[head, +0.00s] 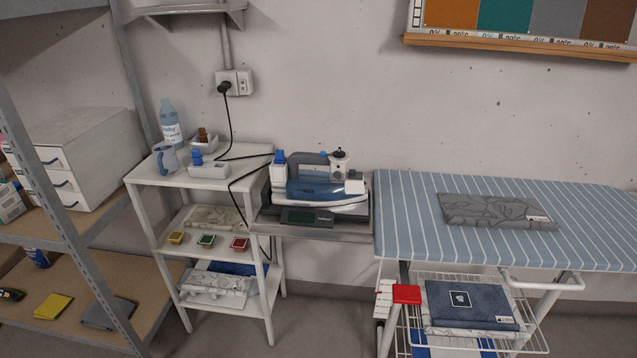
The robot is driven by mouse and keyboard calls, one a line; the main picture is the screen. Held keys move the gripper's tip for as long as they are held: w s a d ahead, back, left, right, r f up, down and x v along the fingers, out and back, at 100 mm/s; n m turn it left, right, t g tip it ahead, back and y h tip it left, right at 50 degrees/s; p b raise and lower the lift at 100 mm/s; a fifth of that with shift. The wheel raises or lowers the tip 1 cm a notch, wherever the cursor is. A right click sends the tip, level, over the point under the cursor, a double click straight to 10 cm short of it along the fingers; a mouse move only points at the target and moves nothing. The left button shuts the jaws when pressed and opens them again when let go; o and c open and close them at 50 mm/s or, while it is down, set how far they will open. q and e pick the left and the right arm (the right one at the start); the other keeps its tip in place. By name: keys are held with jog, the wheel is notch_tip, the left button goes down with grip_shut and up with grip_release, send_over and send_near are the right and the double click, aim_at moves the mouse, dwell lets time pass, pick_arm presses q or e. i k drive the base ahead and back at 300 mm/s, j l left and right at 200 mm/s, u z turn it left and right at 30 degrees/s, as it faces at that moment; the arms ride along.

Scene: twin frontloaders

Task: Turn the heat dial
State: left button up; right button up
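A blue and white iron (322,190) rests on a grey stand with a dark display panel (307,217) at its front, between the white shelf cart and the ironing board. A small dark-topped knob (340,154) stands on a white post at the iron's upper right; I cannot tell if it is the heat dial. A blue cap (280,156) sits at the iron's upper left. Neither of my grippers shows in the head view.
The white cart (140,178) at left holds a mug (166,158), a bottle (171,122) and small trays. A striped ironing board (410,215) with folded grey cloth (495,212) extends right. A black cord runs from the wall socket (234,83) towards the iron.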

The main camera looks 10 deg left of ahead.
aim_at(338, 154)
jog(key=i+l+z, duration=0.2)
jog(key=z, duration=0.3)
jog(key=i+l+z, duration=0.25)
jog(key=z, duration=0.25)
jog(key=u, duration=0.25)
